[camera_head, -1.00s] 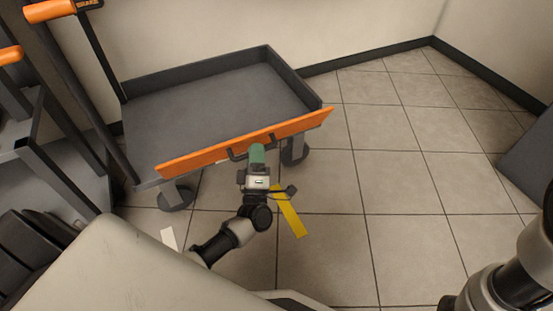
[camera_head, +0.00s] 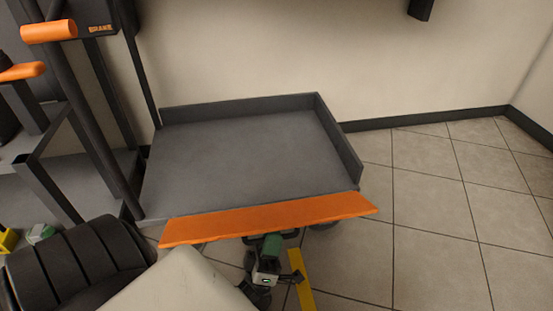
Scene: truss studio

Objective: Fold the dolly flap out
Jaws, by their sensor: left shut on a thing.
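The dolly (camera_head: 250,150) is a grey flat bed with low walls at its back and right side. Its orange flap (camera_head: 270,217) runs along the near edge and is tilted outward, its broad face showing from above. A dark handle bar (camera_head: 290,234) sits at the flap's near edge. My left gripper (camera_head: 271,245), with green fingers, is shut on that handle, just below the flap's middle. The fingertips are partly hidden by the flap and the gripper body. My right gripper is not in view.
A push handle with an orange grip (camera_head: 48,31) and dark posts stand at the left. A black ribbed object (camera_head: 75,262) lies at the lower left. A yellow strip (camera_head: 301,280) lies on the floor near my gripper. Tiled floor at the right (camera_head: 430,210) is clear.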

